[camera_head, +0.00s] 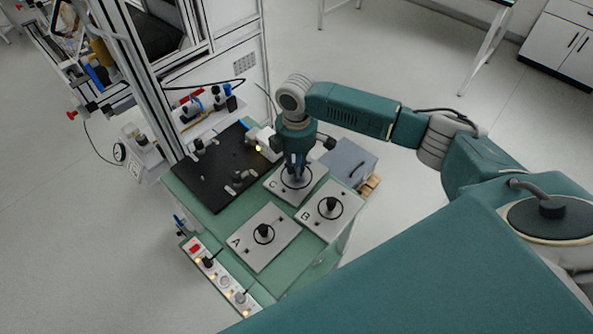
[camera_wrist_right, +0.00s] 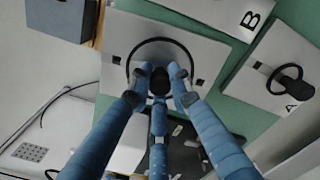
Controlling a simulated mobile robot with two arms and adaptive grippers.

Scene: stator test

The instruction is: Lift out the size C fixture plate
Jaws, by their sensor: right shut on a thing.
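The size C fixture plate (camera_head: 276,187) is a light grey plate with a black ring and a central knob, at the back of the green bench top. Its letter C shows at its left corner in the head view. My right gripper (camera_head: 296,176) points down over it. In the right wrist view, the blue fingers of my right gripper (camera_wrist_right: 160,80) are closed around the dark knob at the middle of the C plate (camera_wrist_right: 118,47). I cannot tell whether the plate is clear of the bench. My left gripper is not in view.
Plate A (camera_head: 275,249) and plate B (camera_head: 341,212) lie on the green bench top. A black base plate (camera_head: 213,183) with small fittings lies left of plate C. A grey box (camera_head: 349,160) stands to the right. A control strip (camera_head: 221,280) with buttons runs along the front edge.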

